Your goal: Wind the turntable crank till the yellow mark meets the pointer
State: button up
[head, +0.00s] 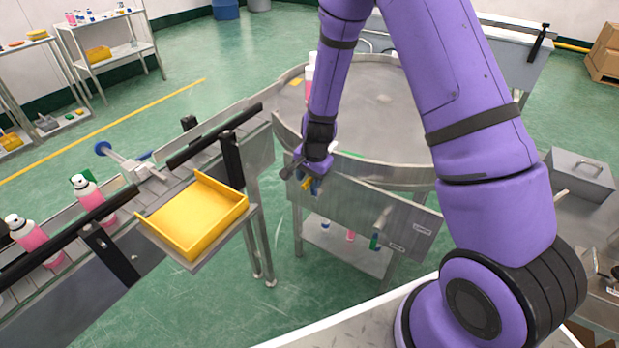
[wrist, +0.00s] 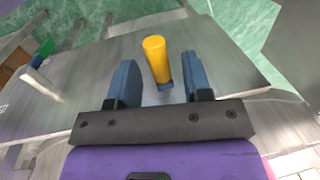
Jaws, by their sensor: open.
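The round grey turntable (head: 385,110) stands behind and partly under my arm in the head view. A small yellow patch (head: 297,82) shows at its far left edge and may be the yellow mark. A green mark (head: 350,154) lies near its front rim. I cannot make out the pointer; my arm hides part of the rim. The crank's yellow handle (wrist: 154,52) stands up between my blue fingers in the wrist view. My gripper (wrist: 160,82) is open, with a finger on each side of the handle and visible gaps. In the head view my gripper (head: 309,184) is at the turntable's front panel (head: 355,203).
A grey box (head: 578,178) is at the far right.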

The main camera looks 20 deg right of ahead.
grip_shut()
